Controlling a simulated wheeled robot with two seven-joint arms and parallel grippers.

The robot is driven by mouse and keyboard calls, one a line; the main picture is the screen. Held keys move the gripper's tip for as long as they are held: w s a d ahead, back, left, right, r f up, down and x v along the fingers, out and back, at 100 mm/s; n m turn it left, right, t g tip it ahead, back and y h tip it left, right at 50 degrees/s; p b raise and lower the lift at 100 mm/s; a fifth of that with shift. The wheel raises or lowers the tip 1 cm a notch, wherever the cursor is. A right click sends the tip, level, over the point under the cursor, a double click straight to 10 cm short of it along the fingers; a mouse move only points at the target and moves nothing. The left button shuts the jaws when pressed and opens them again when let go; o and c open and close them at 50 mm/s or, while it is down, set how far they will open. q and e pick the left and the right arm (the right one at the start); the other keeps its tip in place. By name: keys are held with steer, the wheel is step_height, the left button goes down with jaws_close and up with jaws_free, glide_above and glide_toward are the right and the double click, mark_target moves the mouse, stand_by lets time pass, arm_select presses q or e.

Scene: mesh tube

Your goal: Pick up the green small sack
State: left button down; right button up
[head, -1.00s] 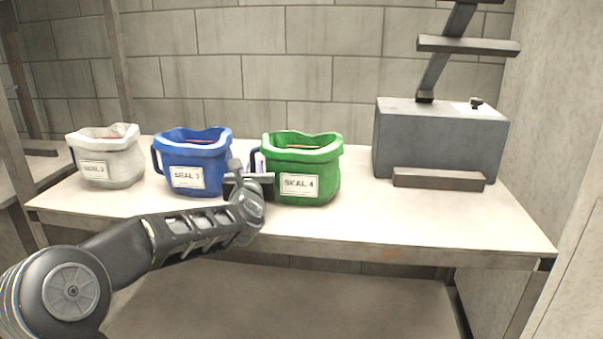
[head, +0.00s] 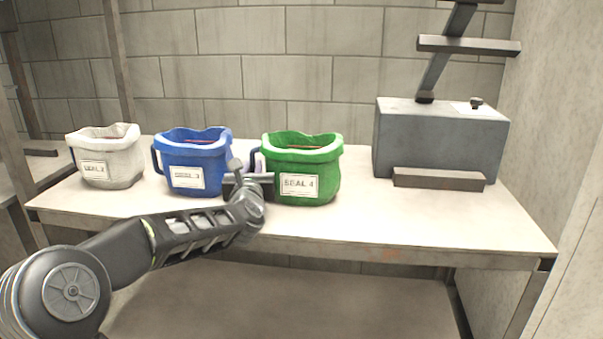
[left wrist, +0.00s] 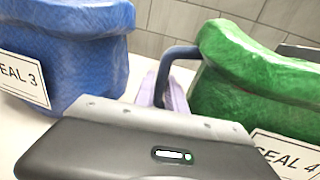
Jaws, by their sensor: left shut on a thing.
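The green small sack (head: 318,165) stands upright on the table, with a white label reading "SEAL 4" on its front. My left gripper (head: 257,178) is at the left side of the green sack, between it and the blue sack. It is shut on the dark handle of the green sack; the fingertips are mostly hidden. In the left wrist view, the green sack (left wrist: 240,85) is at the right, and its dark handle (left wrist: 178,58) runs down behind the gripper body. My right gripper is not in view.
A blue sack (head: 195,155) stands close on the left of my gripper, and a white sack (head: 108,160) farther left. A grey box (head: 440,145) with a post stands at the right. The table (head: 400,220) is clear in front of that box.

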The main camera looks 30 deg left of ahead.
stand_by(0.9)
arm_select(q)
step_height(320, 180, up, 10)
steer(key=p, duration=0.3)
stand_by(0.7)
